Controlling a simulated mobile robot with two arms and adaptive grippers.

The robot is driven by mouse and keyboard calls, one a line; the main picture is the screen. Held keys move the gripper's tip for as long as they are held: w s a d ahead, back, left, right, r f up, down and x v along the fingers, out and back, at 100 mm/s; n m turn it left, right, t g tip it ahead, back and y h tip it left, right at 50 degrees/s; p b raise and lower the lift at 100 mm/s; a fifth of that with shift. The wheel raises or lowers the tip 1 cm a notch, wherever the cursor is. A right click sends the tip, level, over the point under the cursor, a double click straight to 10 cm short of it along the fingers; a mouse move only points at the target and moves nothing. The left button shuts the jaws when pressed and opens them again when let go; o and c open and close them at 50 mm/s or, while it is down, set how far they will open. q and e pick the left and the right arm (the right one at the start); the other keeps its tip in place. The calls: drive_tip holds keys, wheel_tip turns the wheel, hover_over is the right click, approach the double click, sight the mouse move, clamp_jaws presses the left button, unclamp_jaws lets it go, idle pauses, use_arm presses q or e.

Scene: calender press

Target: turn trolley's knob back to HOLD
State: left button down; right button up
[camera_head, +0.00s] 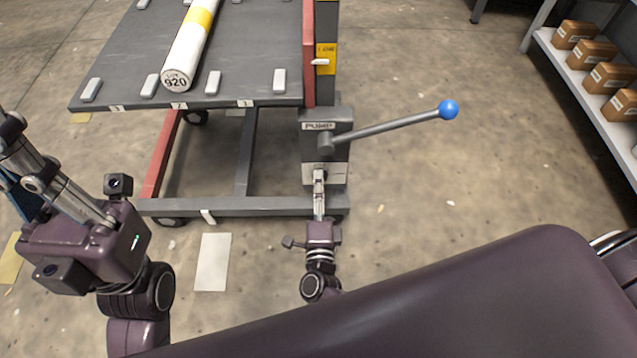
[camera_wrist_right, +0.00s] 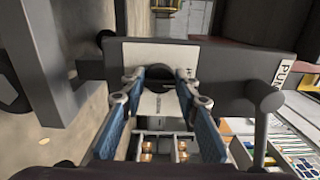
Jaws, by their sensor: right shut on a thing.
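The trolley (camera_head: 240,206) carries a grey pump box (camera_head: 338,145) marked PUMP at its right post. A pale plate (camera_head: 339,172) sits low on the box; it fills the upper middle of the right wrist view (camera_wrist_right: 190,54). My right gripper (camera_head: 319,178) reaches up to this plate, and its blue-padded fingers (camera_wrist_right: 158,110) are shut on the knob there. The knob is mostly hidden between the fingers, and its pointing direction cannot be read. My left gripper (camera_head: 15,135) is at the left edge, away from the pump box; its fingertips are not clear.
A pump lever with a blue ball (camera_head: 448,109) sticks out right above my right gripper. A white roll (camera_head: 189,45) marked 920 lies on the trolley's deck. A shelf with cartons (camera_head: 592,55) stands at the far right. The floor between is clear.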

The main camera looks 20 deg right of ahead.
idle(0.5)
drive_tip(key=o, duration=1.2)
drive_tip(key=shift+v, duration=3.75)
